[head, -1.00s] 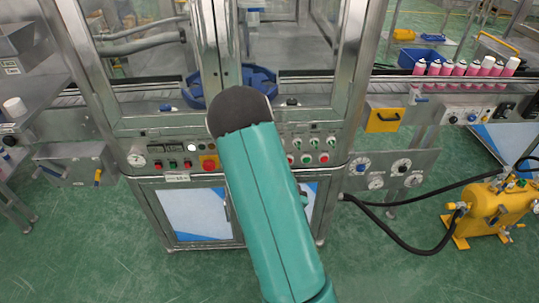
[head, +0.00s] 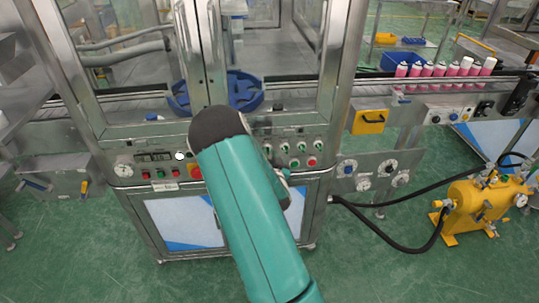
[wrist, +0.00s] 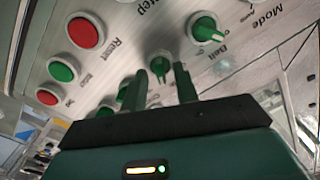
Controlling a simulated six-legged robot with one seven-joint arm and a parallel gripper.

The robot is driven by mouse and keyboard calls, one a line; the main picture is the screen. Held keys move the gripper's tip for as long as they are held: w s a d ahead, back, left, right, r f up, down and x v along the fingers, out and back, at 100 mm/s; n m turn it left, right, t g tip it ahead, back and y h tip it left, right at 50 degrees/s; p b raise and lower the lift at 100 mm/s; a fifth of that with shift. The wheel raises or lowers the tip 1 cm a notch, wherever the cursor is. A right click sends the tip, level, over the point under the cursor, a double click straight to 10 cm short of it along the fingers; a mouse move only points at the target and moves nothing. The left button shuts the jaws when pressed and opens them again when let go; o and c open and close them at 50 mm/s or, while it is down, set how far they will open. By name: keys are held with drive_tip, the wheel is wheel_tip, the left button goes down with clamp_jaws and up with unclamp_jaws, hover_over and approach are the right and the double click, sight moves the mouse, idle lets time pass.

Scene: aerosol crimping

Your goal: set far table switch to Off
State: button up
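In the wrist view, my gripper (wrist: 161,74) is open, its two dark green fingers apart. A green rotary switch (wrist: 160,64) shows between the fingertips, close to them; I cannot tell whether they touch it. Its label is not readable, so I cannot tell whether it is the far table switch. Another green switch (wrist: 207,28) sits up and right of it, near the words Belt and Mode. More green knobs are partly hidden behind the left finger. In the head view, my arm hides the fingertips in front of the control panel (head: 215,165).
Red buttons (wrist: 86,32) and a green button (wrist: 61,70) lie left of the fingers. In the head view, a yellow pump (head: 478,205) with black hoses stands on the floor at right. Pink cans (head: 440,70) line the conveyor. Green floor at front is clear.

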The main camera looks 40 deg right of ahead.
drive_tip(key=shift+w, duration=0.1)
clamp_jaws()
drive_tip(key=shift+n, duration=0.3)
drive_tip(key=n, duration=1.1)
drive_tip(key=shift+w+a, duration=0.1)
drive_tip(key=shift+a, duration=0.1)
drive_tip(key=shift+n, duration=0.3)
idle(0.4)
